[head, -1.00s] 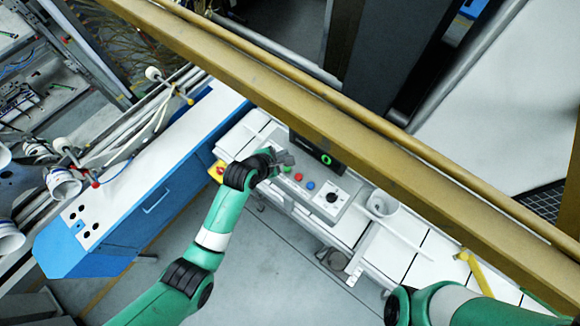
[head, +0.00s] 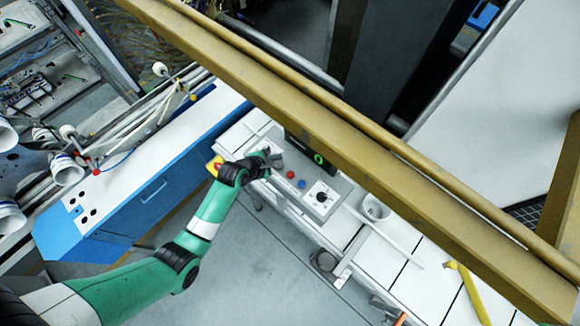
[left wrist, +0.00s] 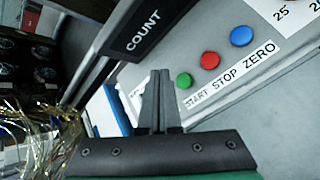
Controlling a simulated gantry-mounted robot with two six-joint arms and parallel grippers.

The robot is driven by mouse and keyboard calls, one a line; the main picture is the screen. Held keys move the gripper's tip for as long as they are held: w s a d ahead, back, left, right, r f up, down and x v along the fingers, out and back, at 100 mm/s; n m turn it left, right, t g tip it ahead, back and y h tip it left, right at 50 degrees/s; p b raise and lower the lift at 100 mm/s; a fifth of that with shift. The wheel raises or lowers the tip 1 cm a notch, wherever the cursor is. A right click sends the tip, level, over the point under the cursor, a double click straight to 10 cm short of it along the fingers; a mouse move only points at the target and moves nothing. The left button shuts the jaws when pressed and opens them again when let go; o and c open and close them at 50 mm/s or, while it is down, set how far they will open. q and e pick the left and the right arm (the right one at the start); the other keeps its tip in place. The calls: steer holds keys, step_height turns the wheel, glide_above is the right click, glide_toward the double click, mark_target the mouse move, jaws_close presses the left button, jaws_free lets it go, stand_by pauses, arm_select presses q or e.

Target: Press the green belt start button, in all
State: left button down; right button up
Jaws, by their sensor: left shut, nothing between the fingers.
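The green start button (left wrist: 184,80) shows in the left wrist view, in a row with a red button (left wrist: 210,60) and a blue button (left wrist: 241,36). A label reading START STOP ZERO (left wrist: 232,75) runs beside the row. My left gripper (left wrist: 160,75) is shut and empty, its fingertips just left of the green button in that view; I cannot tell whether they touch the panel. In the head view my left gripper (head: 274,159) is over the upper left end of the control panel (head: 335,203) and hides the green button. My right gripper is out of view.
A COUNT display (left wrist: 150,30) stands behind the buttons. A black knob (head: 321,197) is on the panel. A white cup (head: 375,208) stands to the right. A brown beam (head: 380,145) crosses the head view.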

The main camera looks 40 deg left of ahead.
arm_select(q)
steer(key=shift+f+b, duration=1.1)
steer(key=shift+f, duration=0.65)
stand_by(0.6)
steer(key=shift+f, duration=0.4)
